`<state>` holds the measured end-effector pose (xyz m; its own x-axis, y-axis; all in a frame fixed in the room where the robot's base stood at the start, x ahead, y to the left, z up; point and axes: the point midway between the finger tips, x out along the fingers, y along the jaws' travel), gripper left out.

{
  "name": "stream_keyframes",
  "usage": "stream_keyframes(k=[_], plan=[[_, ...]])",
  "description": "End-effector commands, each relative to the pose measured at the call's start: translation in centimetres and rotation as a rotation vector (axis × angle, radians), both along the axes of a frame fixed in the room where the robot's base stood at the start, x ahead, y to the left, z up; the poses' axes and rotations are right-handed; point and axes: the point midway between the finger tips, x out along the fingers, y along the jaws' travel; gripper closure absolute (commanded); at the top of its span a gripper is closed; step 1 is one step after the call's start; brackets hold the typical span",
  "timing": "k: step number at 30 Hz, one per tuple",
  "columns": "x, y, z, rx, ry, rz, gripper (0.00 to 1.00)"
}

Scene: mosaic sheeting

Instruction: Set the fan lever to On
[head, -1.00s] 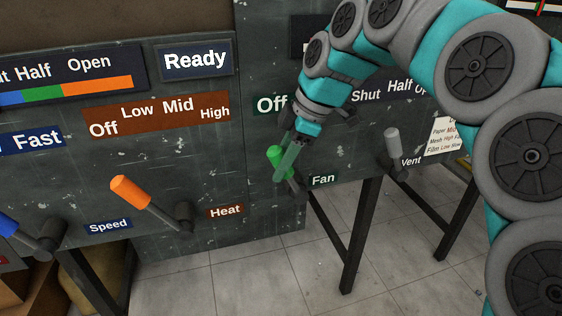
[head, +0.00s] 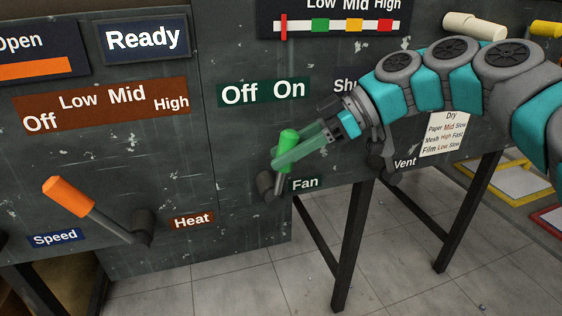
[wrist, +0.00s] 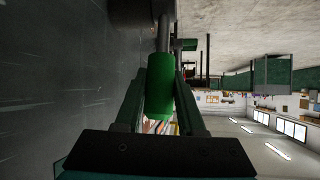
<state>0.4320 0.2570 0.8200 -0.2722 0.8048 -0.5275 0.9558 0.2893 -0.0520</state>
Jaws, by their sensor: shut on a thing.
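The fan lever has a green handle (head: 288,138) on a grey shaft and a dark pivot, beside the "Fan" label (head: 305,184). It leans up and to the right, toward "On" on the green Off/On plate (head: 264,93). My gripper (head: 282,157) reaches in from the right with its translucent teal fingers around the handle. In the wrist view the green handle (wrist: 159,85) sits between both fingers (wrist: 159,98), which are shut on it.
The orange-handled Heat lever (head: 68,197) stands to the left, leaning left. The Vent lever by the "Vent" label (head: 405,164) is mostly hidden by my arm. Dark table legs (head: 350,250) stand below the panel. Yellow and red framed trays are at the right.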

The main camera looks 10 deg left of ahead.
Motion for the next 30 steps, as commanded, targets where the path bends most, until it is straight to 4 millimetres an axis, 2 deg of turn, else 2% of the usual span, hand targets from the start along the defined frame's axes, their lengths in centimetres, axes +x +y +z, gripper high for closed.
stream_keyframes(k=[9,23,24,30], plan=[[0.22,-0.33,-0.43,0.089,0.055,-0.001,1.0],[0.26,-0.4,-0.38,0.101,0.063,-0.001,1.0],[0.26,-0.4,-0.4,0.1,0.063,-0.001,0.6],[0.23,-0.39,-0.37,0.101,0.063,-0.001,0.38]])
